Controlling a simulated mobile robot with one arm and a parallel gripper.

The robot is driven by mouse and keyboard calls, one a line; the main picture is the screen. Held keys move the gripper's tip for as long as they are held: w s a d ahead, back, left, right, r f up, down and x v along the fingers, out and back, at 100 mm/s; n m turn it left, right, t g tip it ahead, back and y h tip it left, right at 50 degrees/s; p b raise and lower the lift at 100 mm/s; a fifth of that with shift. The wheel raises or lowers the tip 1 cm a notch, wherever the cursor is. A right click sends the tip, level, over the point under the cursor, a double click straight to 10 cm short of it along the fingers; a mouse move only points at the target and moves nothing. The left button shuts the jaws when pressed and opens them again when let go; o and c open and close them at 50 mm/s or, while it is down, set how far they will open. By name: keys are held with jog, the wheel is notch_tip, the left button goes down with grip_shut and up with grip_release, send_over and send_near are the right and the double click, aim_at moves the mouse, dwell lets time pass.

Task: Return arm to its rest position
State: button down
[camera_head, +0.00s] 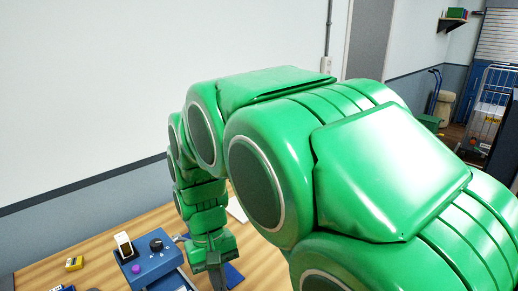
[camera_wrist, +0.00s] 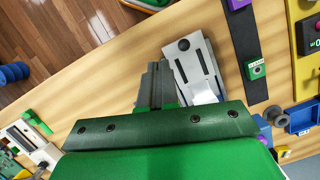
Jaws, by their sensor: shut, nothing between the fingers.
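My gripper (camera_wrist: 156,74) shows in the wrist view as grey fingers held together, shut with nothing between them, above the wooden table. In the head view my green arm is folded across the middle and right. My gripper (camera_head: 216,272) points down there near the bottom edge, just right of a blue control box (camera_head: 147,265), and its tips are partly cut off.
A blue tray (camera_wrist: 303,117) and yellow panel (camera_wrist: 307,75) are at right. A blue spool (camera_wrist: 13,73) is at left. A wire cage trolley (camera_head: 491,107) stands far right.

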jog(key=s+d+r+m+y, duration=0.1)
jog(key=s+d+m, duration=0.1)
jog(key=s+d, duration=0.45)
jog(key=s+d+r+m+t, duration=0.15)
jog(key=s+d, duration=0.25)
jog(key=d, duration=0.6)
jog(key=s+d+m+g+y, duration=0.1)
jog(key=s+d+m, duration=0.1)
jog(key=s+d, duration=0.45)
jog(key=w+a+n+h, duration=0.1)
jog(key=w+a+n, duration=0.3)
jog(key=w+a, duration=1)
jog(key=w+a+f+n+h, duration=0.1)
jog(key=w+a+f, duration=0.15)
jog(key=a, duration=0.55)
jog(key=w+a+f+n, duration=0.2)
jog(key=a+f, duration=0.1)
jog(key=a, duration=0.4)
jog(key=shift+m, duration=0.25)
jog(key=x, duration=0.9)
jog(key=shift+s+f, duration=0.1)
jog(key=shift+s, duration=0.15)
jog(key=shift+d, duration=0.1)
